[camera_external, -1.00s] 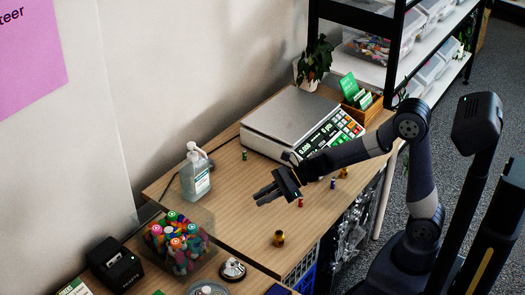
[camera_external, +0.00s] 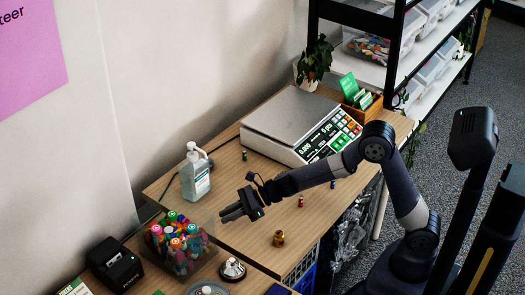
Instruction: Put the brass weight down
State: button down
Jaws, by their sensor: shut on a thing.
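My gripper (camera_external: 224,214) hangs over the wooden table, left of its middle, fingers pointing left toward the marker tub. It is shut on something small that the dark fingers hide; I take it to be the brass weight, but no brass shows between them. A separate brass-coloured weight (camera_external: 279,238) stands upright near the table's front edge, right of and below my gripper and apart from it.
Small red (camera_external: 300,201) and green (camera_external: 244,155) pieces stand on the table (camera_external: 235,180). A scale (camera_external: 290,115) is behind, a pump bottle (camera_external: 195,175) behind left, and a clear tub of markers (camera_external: 178,245) at left.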

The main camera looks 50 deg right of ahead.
aim_at(230, 226)
jog(key=shift+f, duration=1.4)
jog(key=shift+b, duration=0.3)
jog(key=shift+f, duration=0.2)
jog(key=c, duration=1.3)
grip_release()
jog(key=shift+r, duration=0.1)
jog(key=shift+c, duration=0.2)
jog(key=shift+r, duration=0.1)
jog(key=shift+s+d+r, duration=0.1)
jog(key=shift+d+r, duration=0.1)
jog(key=shift+d, duration=0.05)
jog(key=p+v, duration=0.1)
jog(key=v, duration=1)
jog(key=shift+s+d+p, duration=0.15)
jog(key=shift+s+p, duration=0.05)
jog(key=shift+p, duration=0.1)
jog(key=shift+o, duration=0.3)
